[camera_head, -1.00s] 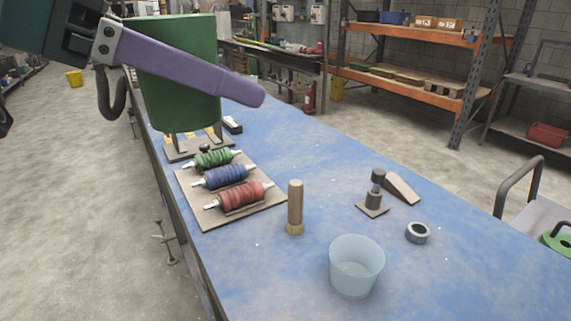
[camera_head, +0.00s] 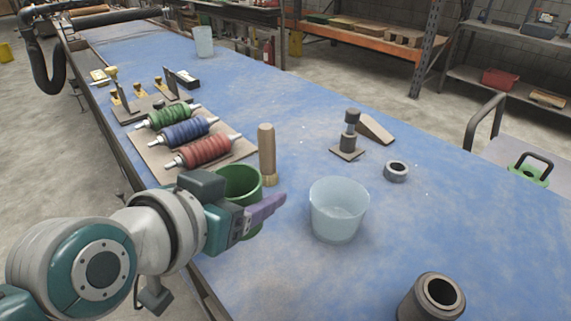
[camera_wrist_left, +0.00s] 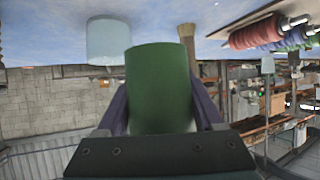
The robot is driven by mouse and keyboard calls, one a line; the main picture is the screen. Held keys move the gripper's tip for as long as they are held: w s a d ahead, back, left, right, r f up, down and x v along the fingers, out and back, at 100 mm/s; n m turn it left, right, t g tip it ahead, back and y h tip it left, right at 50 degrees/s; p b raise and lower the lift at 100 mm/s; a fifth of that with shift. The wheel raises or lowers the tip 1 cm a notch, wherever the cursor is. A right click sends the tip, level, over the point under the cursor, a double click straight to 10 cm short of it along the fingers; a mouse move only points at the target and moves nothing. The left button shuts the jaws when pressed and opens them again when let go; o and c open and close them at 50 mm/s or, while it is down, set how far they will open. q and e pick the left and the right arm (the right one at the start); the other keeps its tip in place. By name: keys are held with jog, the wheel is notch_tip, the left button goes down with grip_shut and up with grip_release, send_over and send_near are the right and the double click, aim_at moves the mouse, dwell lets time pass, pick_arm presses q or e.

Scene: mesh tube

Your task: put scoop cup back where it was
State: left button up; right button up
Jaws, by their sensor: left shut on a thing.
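The scoop cup seems to be the green cup (camera_head: 241,183). My left gripper (camera_head: 250,203) is shut on it, one purple finger showing on its near side in the head view. The cup stands roughly upright at the table's left edge, in front of the red roller and left of a pale translucent tub (camera_head: 338,212). Its lower part is hidden by my gripper, so I cannot tell whether it touches the table. In the left wrist view the green cup (camera_wrist_left: 160,88) sits between both fingers, with the table at the top. My right gripper is not in view.
A wooden handled tool (camera_head: 267,152) stands close behind the cup. A board (camera_head: 150,158) with green, blue and red rollers lies beyond. A dark hollow cylinder (camera_head: 432,298) is at the front right, a grey ring (camera_head: 396,171) farther back.

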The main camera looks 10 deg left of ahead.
pick_arm(q)
jog(key=b, duration=0.1)
send_over(256, 248)
notch_tip(256, 248, down, 5)
jog(key=shift+r, duration=0.15)
jog(key=shift+f+b, duration=0.9)
jog(key=shift+f, duration=1)
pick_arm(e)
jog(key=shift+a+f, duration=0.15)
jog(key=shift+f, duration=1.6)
pick_arm(q)
jog(key=shift+f, duration=0.15)
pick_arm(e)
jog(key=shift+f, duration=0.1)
pick_arm(q)
jog(key=o, duration=1.5)
